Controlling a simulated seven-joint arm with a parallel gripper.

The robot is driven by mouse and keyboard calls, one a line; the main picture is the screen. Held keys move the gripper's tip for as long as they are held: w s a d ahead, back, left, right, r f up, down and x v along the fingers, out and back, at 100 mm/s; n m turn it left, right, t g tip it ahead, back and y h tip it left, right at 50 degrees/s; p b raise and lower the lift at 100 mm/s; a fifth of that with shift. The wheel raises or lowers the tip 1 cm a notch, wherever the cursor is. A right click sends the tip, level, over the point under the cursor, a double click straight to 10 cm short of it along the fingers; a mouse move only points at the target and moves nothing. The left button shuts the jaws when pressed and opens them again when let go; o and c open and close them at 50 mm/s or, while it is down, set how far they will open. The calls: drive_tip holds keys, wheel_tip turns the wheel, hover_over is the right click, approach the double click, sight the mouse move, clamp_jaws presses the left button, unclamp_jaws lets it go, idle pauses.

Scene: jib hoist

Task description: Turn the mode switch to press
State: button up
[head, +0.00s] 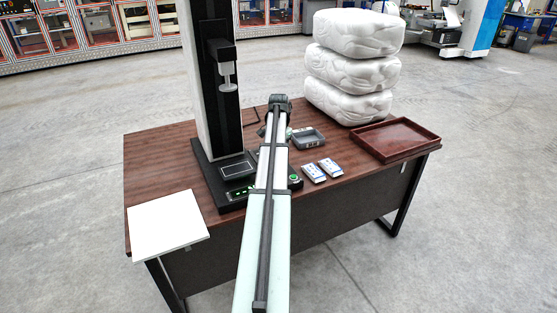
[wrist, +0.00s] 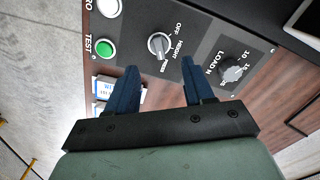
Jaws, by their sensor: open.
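The mode switch (wrist: 159,43) is a round grey knob on a black panel in the wrist view, with OFF, HEIGHT and a third label, likely PRESS, along its side. I cannot tell surely which label its pointer faces. My gripper (wrist: 159,68) is open and empty. Its two dark blue fingers point toward the panel, their tips on either side of the space just below the knob in the picture. I cannot tell their height above the panel. In the head view my arm hides the switch and the fingers.
The green TEST button (wrist: 106,48) and white ZERO button (wrist: 108,8) flank the switch on one side, the LOAD knob (wrist: 232,72) on the other. The tall test stand (head: 212,80) rises at left.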

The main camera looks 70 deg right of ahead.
wheel_tip(320, 180, up, 8)
idle(0.4)
drive_tip(key=shift+w+f, duration=0.1)
idle(0.4)
